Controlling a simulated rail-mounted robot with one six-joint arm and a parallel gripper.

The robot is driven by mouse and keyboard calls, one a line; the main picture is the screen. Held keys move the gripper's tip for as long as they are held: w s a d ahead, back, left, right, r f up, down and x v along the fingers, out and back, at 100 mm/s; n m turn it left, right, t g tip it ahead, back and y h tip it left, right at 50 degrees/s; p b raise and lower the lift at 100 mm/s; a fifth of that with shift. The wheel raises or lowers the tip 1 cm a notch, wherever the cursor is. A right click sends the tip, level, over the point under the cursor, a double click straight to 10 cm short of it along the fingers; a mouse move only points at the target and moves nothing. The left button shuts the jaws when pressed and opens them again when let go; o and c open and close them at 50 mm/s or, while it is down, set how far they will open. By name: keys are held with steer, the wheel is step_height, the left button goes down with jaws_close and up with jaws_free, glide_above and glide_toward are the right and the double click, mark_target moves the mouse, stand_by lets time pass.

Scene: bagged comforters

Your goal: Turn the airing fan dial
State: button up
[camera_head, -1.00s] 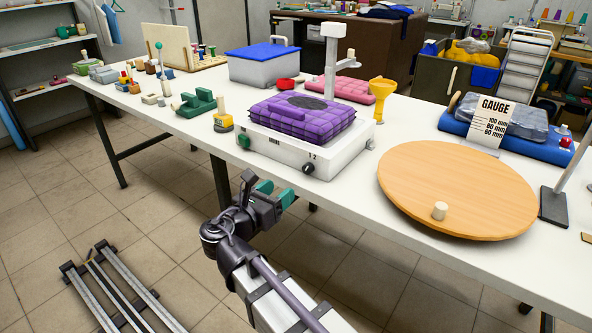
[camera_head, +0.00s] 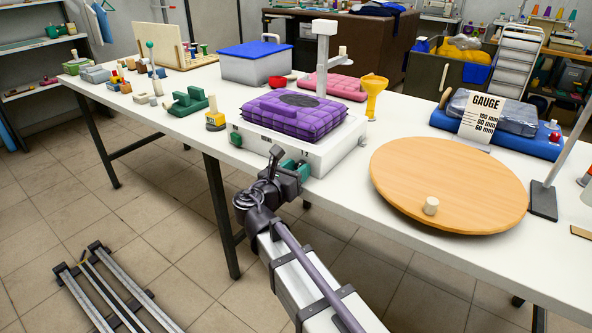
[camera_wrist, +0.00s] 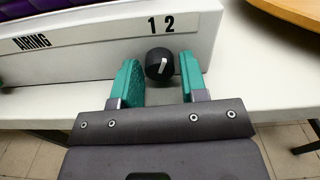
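The airing unit is a white box (camera_head: 322,157) near the table's front edge, with a purple quilted bag (camera_head: 285,120) on top. Its front is marked AIRING, 1 and 2 in the wrist view. The black dial (camera_wrist: 160,64) with a white mark sits below the numbers; the mark leans slightly right of upright. My gripper (camera_wrist: 158,78) is open, with one green finger to the left of the dial and one to the right. Gaps show between dial and fingers. In the head view my gripper (camera_head: 290,170) is in front of the box and hides the dial.
A round wooden board (camera_head: 450,185) with a peg lies to the right on the white table. A yellow funnel (camera_head: 373,90) and a yellow-and-grey block (camera_head: 215,121) stand beside the unit. A green button (camera_head: 236,139) is on its left front.

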steer(key=c, duration=0.6)
steer(key=m, duration=0.3)
steer(key=o, duration=0.9)
steer(key=v, duration=1.1)
steer(key=shift+w, duration=0.1)
